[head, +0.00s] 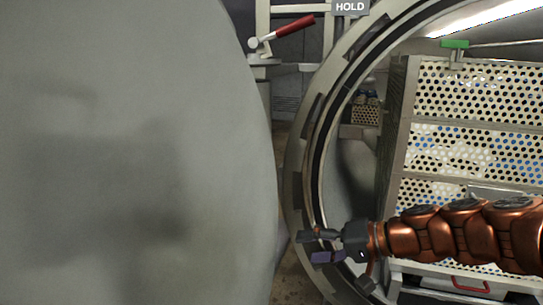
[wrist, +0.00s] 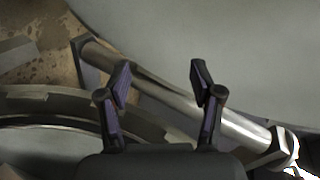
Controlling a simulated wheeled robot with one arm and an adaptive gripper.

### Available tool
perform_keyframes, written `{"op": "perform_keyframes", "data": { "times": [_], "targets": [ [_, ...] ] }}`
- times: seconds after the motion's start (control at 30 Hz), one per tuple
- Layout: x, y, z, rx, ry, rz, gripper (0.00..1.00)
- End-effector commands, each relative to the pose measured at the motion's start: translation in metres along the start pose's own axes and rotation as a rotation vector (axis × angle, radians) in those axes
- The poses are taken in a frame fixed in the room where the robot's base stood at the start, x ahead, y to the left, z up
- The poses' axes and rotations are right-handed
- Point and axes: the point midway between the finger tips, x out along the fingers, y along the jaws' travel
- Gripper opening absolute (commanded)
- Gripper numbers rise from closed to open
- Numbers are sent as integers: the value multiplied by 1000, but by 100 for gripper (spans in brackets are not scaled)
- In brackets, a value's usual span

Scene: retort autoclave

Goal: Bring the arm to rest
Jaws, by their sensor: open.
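My gripper (head: 318,246) is at the end of my copper-coloured arm, which reaches in from the right in the head view. It is in front of the lower left rim of the round autoclave opening (head: 296,150). In the wrist view my gripper (wrist: 160,85) has its two purple-padded fingers spread apart with nothing between them. A shiny metal bar (wrist: 170,95) runs diagonally behind the fingers in the wrist view. I cannot tell how far it is from them.
The large grey door (head: 130,150) fills the left of the head view. Perforated crates (head: 470,150) stand inside the opening at right. A red-handled lever (head: 290,28) and a HOLD sign (head: 350,7) are at the top. A narrow gap shows floor between door and rim.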

Motion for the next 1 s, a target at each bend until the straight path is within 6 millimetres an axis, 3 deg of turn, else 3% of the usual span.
{"op": "perform_keyframes", "data": {
  "times": [0.03,0.1,0.27,0.5,0.8,1.0],
  "targets": [
    [-4,-23,16,-17,-56,42,65],
    [-6,-35,41,-32,-126,102,65],
    [-21,-52,94,-56,-273,257,65],
    [-73,-64,157,-69,-436,529,65],
    [-170,-70,203,-44,-533,893,65],
    [-214,-70,214,-19,-541,1044,65]
  ]
}}
